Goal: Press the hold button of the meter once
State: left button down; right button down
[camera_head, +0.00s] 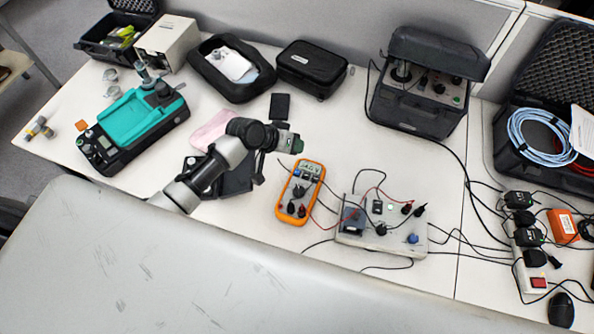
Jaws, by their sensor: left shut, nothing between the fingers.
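The meter (300,192) is an orange handheld multimeter lying face up on the white table. Its lit display is at the far end, with a dark round dial and lead sockets nearer me. My left arm comes in from the lower left. My right gripper is not in view.
A grey device box (352,241) with knobs and cables stands right of the meter. A black pouch (236,180) lies under my left arm. A teal-topped instrument (130,125) is at left. An open black case (420,85) stands behind.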

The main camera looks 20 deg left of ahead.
pick_arm(q)
jog(key=shift+f, duration=0.15)
jog(key=b, duration=0.8)
send_over(295, 171)
notch_tip(295, 171, down, 8)
jog(key=shift+r, duration=0.15)
jog(key=shift+f, duration=0.4)
jog(key=shift+d, duration=0.1)
jog(key=shift+f, duration=0.15)
dwell(0.9)
jog(key=shift+f, duration=0.3)
